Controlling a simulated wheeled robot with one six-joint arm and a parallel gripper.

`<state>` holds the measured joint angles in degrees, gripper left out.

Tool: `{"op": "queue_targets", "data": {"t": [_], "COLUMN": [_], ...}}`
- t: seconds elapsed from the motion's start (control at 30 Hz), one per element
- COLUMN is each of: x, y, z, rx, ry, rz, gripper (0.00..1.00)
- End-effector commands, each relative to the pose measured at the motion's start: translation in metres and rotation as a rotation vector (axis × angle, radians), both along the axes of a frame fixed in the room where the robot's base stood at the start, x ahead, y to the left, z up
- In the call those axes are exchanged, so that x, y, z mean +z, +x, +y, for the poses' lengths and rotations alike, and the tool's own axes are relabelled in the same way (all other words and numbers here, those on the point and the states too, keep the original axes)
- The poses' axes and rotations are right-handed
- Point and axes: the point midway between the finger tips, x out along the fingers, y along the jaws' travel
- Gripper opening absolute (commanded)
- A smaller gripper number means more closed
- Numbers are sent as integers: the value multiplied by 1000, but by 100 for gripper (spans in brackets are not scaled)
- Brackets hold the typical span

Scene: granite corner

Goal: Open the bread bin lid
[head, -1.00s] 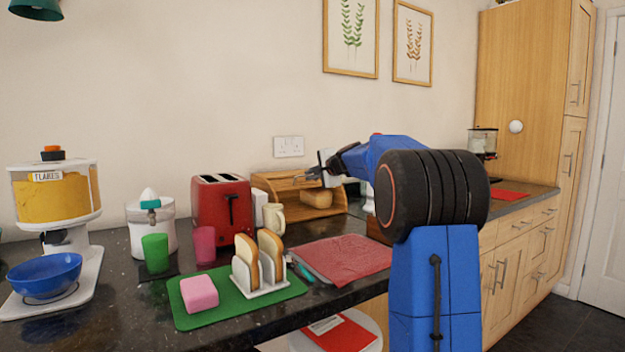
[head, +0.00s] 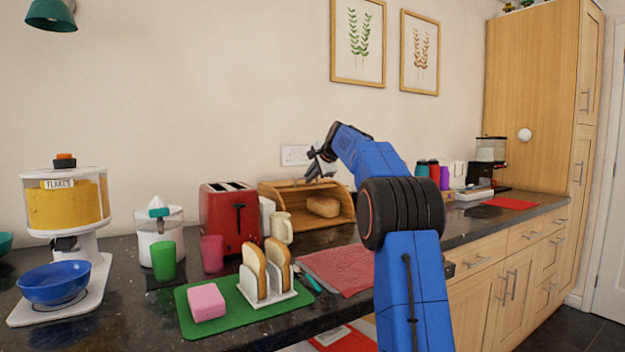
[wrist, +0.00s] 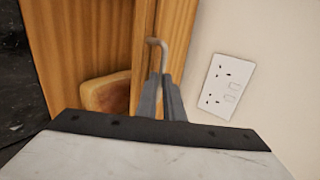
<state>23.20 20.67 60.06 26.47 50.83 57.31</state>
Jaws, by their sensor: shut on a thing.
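The wooden bread bin (head: 322,224) stands against the wall behind the counter, right of the toaster. Its front is open and a brown loaf (head: 323,206) shows inside; the loaf also shows in the wrist view (wrist: 106,94). The lid appears raised at the top of the bin. My gripper (head: 316,166) is at the bin's upper edge, close to the wall. In the wrist view, my gripper (wrist: 160,82) is shut on a thin bent metal handle (wrist: 157,44) by the wooden edge. My fingers hide the handle's lower part.
A red toaster (head: 229,220) and a cream mug (head: 281,228) stand left of the bin. A wall socket (head: 294,155) is close behind my gripper. A red cloth (head: 340,267) and a green mat (head: 183,306) with toast lie in front.

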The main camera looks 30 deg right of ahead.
Motion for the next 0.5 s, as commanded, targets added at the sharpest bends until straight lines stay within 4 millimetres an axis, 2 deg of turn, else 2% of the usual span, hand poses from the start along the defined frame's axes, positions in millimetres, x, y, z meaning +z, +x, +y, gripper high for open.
{"op": "queue_targets", "data": {"t": [0.03, 0.5], "x": [7, 11], "y": [2, 11], "z": [1, 1], "rx": [0, -2], "ry": [-3, -4], "rz": [-11, -15], "gripper": [0, 0]}}
